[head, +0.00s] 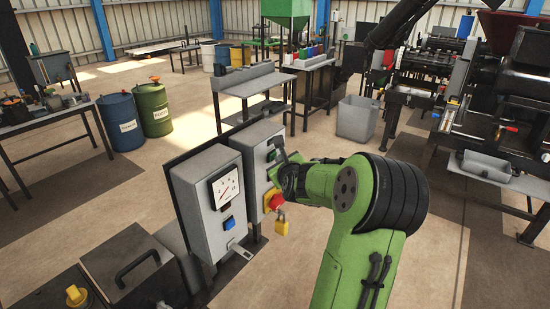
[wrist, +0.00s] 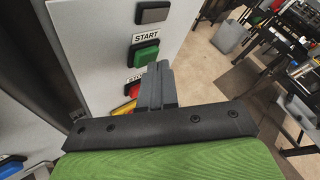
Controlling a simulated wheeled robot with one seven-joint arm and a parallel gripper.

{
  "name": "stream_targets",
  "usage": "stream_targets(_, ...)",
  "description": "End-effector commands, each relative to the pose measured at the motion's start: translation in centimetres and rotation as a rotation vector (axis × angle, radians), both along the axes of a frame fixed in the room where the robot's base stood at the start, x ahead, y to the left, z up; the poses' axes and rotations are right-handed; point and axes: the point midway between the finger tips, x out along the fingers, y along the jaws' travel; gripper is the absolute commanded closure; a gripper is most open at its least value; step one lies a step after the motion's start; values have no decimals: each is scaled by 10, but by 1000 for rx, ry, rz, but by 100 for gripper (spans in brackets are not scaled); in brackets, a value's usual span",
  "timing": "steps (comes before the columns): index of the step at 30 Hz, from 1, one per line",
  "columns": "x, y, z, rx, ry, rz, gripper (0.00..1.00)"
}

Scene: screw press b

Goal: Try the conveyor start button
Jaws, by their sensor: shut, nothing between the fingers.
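The start button is a green block (wrist: 146,54) under a START label on a light grey control box (head: 257,150) in the wrist view. My gripper (wrist: 159,70) is shut and empty. Its fingertips are at the lower right of the green button in the picture; I cannot tell whether they touch it. Below, a STOP label and a red button (wrist: 133,90) are partly hidden by my fingers. In the head view my gripper (head: 279,165) is at the box's front, above a red knob (head: 276,201) on a yellow base with a yellow padlock (head: 281,221).
A grey button (wrist: 153,15) sits above the START label. Left of the control box stands another grey box with a dial gauge (head: 224,187) and a blue button (head: 230,222). A grey bin (head: 357,118) and the large machine (head: 490,90) stand farther off, with open floor between.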

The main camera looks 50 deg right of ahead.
Motion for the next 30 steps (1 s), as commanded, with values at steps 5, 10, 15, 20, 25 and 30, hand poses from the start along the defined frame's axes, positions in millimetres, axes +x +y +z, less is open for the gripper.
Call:
stream_targets(5, 3, 0, 0, 0, -1, 2, 100)
stream_targets(10, 3, 0, 0, -1, -2, 1, 100)
stream_targets(15, 2, 0, 0, -1, -2, 1, 100)
stream_targets(20, -5, 0, 0, 0, 0, 0, 100)
stream_targets(25, -14, -1, 0, -1, 0, -1, 100)
stream_targets(30, -14, -1, 0, 0, -1, 0, 100)
